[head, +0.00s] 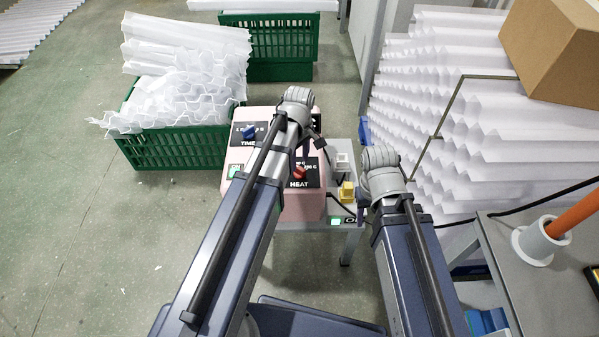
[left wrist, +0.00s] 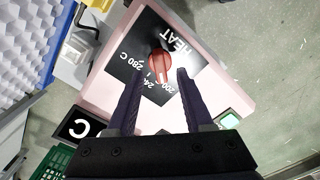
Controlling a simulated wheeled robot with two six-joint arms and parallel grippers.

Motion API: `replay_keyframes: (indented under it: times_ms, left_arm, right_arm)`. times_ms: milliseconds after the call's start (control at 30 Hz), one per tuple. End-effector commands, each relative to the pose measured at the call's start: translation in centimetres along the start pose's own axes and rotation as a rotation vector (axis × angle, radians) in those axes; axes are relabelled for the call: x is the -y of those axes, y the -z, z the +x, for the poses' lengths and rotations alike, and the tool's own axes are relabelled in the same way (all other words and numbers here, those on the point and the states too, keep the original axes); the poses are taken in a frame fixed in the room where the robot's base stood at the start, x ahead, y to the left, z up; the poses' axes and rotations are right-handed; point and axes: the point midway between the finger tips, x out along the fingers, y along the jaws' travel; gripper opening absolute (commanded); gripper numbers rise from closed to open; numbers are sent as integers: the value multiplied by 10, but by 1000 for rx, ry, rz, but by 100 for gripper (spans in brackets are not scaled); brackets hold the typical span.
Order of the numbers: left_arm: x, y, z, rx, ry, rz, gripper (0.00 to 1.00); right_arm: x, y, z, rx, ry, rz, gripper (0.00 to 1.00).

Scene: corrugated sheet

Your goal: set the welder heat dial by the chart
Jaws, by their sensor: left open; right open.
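The pink welder (head: 300,207) stands on a grey stand in the head view. Its red heat dial (head: 299,173) sits on a black panel marked HEAT. In the left wrist view the red dial (left wrist: 160,65) is between the fingers of my open left gripper (left wrist: 158,80), apart from both. Labels 200 C and 280 C show around it, with a partly hidden one between; I cannot tell its exact setting. My left gripper's fingers are mostly hidden by its wrist in the head view. I cannot make out a chart.
A blue time dial (head: 249,132) is on the welder's far part. A yellow block (head: 347,192) and a green lamp (head: 336,221) are to its right. Green crates (head: 178,148) stand behind left. White corrugated sheets (head: 445,120) and a cardboard box (head: 555,50) fill the right.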

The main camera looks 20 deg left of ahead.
Motion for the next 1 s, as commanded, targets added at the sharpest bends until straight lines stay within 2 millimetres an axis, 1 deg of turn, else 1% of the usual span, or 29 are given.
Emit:
replay_keyframes:
  times_ms: [33, 233, 400, 633, 667, 1000]
  left_arm:
    - [0, 0, 14, 0, 0, 0, 52]
    - [0, 0, 36, 0, 0, 1, 52]
    - [0, 0, 42, 0, 0, 1, 52]
    - [0, 0, 41, 0, 0, 1, 52]
    - [0, 0, 41, 0, 0, 1, 50]
    - [0, 0, 41, 0, 0, 1, 12]
  right_arm:
    - [1, 1, 14, 0, 0, 0, 50]
    - [3, 2, 36, 0, 0, 0, 50]
    - [4, 2, 42, 0, 0, 0, 50]
    - [4, 2, 41, 0, 0, 0, 50]
    - [4, 2, 41, 0, 0, 0, 50]
    - [4, 2, 41, 0, 0, 0, 50]
